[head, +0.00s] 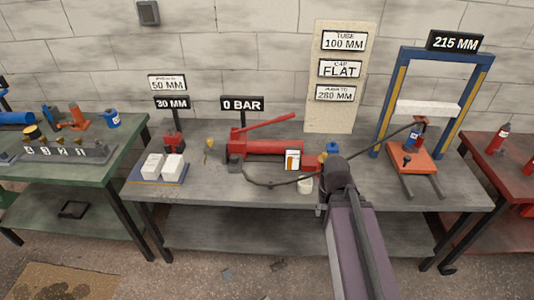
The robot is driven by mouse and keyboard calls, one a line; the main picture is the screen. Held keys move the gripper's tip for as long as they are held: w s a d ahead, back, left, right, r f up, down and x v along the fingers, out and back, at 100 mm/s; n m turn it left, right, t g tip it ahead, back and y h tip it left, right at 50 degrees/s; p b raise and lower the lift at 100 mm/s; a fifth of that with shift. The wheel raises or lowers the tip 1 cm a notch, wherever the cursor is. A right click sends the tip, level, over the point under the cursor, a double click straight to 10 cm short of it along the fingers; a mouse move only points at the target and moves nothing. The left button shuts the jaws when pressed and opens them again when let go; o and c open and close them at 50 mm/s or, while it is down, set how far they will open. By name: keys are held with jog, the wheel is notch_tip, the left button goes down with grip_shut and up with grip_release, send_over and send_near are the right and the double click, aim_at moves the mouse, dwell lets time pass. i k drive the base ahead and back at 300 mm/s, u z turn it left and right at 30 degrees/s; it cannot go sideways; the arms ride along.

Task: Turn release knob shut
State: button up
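A red hand pump (270,147) lies on the middle of the grey bench, with a long red lever slanting up to the right above it. A sign reading 0 BAR (242,104) stands behind the pump. A dark hose runs from the pump's left end along the bench front towards the press. My arm reaches in from the bottom right. Its dark joint is right of the pump, and my gripper cannot be made out.
A blue-and-yellow press frame (380,105) with a red base stands at the right, under a 215 MM sign (455,41). White blocks (164,166) sit on a blue tray at the left. A small brass piece (208,145) stands between tray and pump. A white cup (305,186) is near my arm.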

aim_at(235, 159)
jog(key=k, duration=1.35)
jog(key=u, duration=0.35)
jog(key=i, duration=1.85)
jog(key=z, duration=0.35)
